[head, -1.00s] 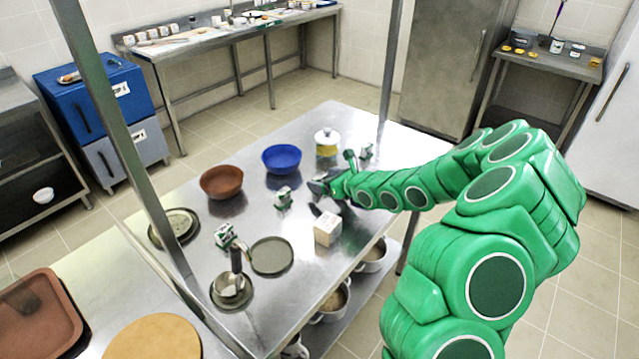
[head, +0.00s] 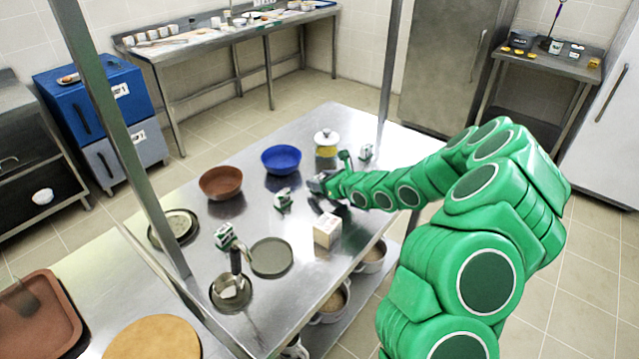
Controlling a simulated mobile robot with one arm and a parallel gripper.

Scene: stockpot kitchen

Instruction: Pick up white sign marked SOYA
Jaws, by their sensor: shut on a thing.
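My gripper (head: 317,186) is low over the middle of the steel table (head: 330,285), at the end of my green arm. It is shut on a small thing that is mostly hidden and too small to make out. Small white-and-green signs stand on the table: one (head: 283,201) just left of my gripper, one (head: 225,236) farther front left, and one (head: 366,152) behind the gripper to the right. Their lettering is too small to read, so I cannot tell which is marked SOYA, or whether it is the held thing.
A cream box (head: 327,230) stands in front of my gripper. A blue bowl (head: 281,160), a brown bowl (head: 220,182) and a lidded jar (head: 326,150) stand behind. A dark round plate (head: 271,256) and a small pan (head: 231,291) lie front left. A steel post (head: 125,140) rises at left.

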